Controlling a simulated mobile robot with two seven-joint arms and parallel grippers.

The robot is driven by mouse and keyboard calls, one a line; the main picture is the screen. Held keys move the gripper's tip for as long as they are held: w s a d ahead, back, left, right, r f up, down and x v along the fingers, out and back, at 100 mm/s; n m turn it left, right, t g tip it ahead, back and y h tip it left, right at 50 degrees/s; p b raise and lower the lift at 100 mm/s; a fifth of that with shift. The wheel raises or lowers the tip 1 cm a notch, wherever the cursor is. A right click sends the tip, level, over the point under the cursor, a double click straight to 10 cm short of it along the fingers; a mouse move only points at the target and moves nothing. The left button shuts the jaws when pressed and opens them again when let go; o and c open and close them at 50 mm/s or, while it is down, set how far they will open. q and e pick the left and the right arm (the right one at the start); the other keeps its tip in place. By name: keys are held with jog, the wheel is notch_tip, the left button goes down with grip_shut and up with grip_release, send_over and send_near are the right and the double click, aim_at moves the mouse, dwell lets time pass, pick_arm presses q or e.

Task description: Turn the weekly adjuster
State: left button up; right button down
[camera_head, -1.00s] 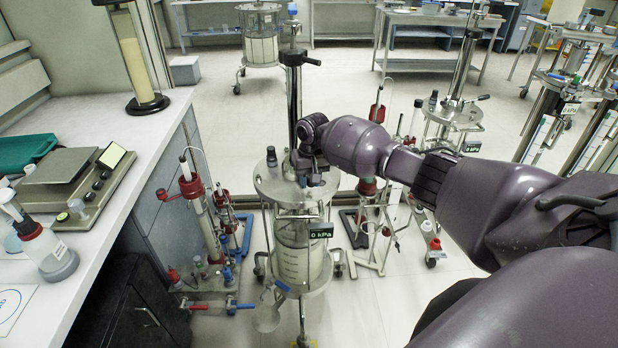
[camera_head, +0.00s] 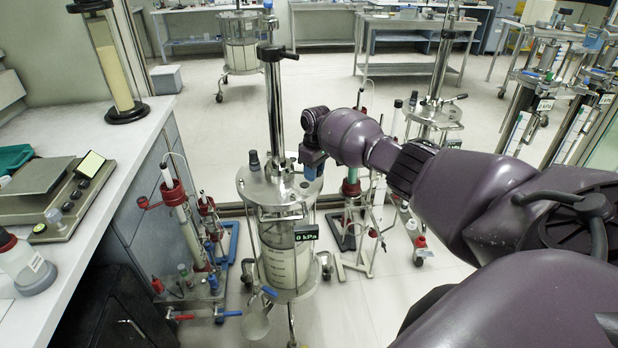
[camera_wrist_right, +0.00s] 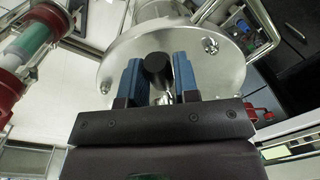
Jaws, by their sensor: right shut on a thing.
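The steel column (camera_head: 284,255) with clear barrel, round lid (camera_head: 262,192) and tall central rod stands upright in the head view. A black knob (camera_head: 254,158) sits on the lid, left of the rod. My right gripper (camera_head: 312,172) is at the lid's right side, its blue fingers pointing down. In the right wrist view, the gripper (camera_wrist_right: 157,78) has its blue fingers on either side of a black knob (camera_wrist_right: 156,68) and is shut on it, in front of the lid (camera_wrist_right: 110,72). The head view hides this knob; whether it touches the lid is unclear. My left gripper is out of view.
A dark display (camera_head: 306,236) reads 0 kPa. A bench (camera_head: 135,150) with a scale (camera_head: 40,190) stands left. Glass columns with red clamps (camera_head: 180,215) flank the column. Open floor (camera_head: 200,120) lies behind.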

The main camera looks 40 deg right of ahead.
jog(key=shift+w+d, duration=0.1)
jog(key=shift+d, duration=0.2)
jog(key=c, duration=0.9)
grip_release()
jog(key=shift+o, duration=0.2)
jog(key=shift+r, duration=0.1)
notch_tip(320, 180, up, 11)
jog(key=shift+d+p, duration=0.3)
jog(key=shift+d, duration=0.05)
jog(key=shift+w+f, duration=0.1)
jog(key=shift+f, duration=0.1)
